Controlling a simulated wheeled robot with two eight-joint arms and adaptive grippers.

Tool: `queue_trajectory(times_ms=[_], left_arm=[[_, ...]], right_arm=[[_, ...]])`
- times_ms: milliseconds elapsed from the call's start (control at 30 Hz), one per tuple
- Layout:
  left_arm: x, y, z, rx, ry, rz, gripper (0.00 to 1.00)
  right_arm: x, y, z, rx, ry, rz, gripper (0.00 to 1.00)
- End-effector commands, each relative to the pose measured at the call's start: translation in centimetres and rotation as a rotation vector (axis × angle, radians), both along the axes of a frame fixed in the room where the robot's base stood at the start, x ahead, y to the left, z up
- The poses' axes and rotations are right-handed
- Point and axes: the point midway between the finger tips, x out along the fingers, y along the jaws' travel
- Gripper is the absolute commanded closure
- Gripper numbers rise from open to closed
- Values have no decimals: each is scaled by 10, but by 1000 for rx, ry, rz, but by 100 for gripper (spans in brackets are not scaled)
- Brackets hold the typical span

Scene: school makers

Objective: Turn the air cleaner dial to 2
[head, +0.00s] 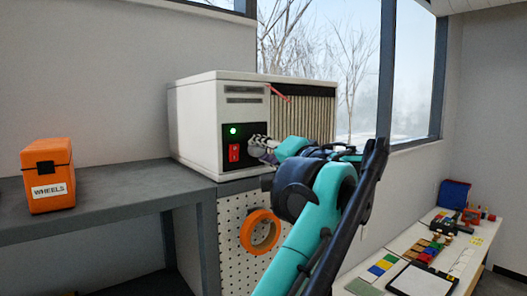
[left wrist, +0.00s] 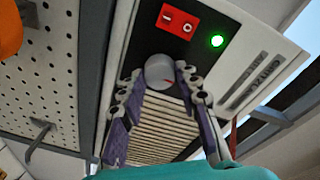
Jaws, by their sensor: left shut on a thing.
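The air cleaner (head: 206,95) is a white box with a ribbed filter grille on a dark worktop. Its black panel carries a lit green lamp (head: 233,130) and a red switch (head: 234,152). The dial (left wrist: 160,66) is a pale round knob with a small red mark, seen below the red switch (left wrist: 177,22) in the left wrist view. My left gripper (left wrist: 158,78) is shut on the dial, one finger on each side. In the head view the left gripper (head: 263,147) reaches the panel and largely hides the dial. The dial's number markings cannot be read. My right gripper is not in view.
An orange box labelled WHEELS (head: 49,178) stands on the worktop (head: 120,190) at left. A pegboard (head: 225,215) with an orange tape roll (head: 260,232) is below the air cleaner. A white table (head: 402,255) with colored blocks is at lower right.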

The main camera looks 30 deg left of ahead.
Motion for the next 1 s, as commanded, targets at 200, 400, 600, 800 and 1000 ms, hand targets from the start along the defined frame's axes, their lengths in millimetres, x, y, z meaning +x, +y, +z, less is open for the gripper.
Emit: queue_trajectory(times_ms=[200,400,600,800,1000], left_arm=[[0,0,1,9,21,1,97],[0,0,3,42,103,1,97],[0,0,4,104,249,1,97],[1,0,5,176,424,1,97],[1,0,5,249,597,2,97]], right_arm=[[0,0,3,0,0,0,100],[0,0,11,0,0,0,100],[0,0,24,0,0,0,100],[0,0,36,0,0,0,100],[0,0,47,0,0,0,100]])
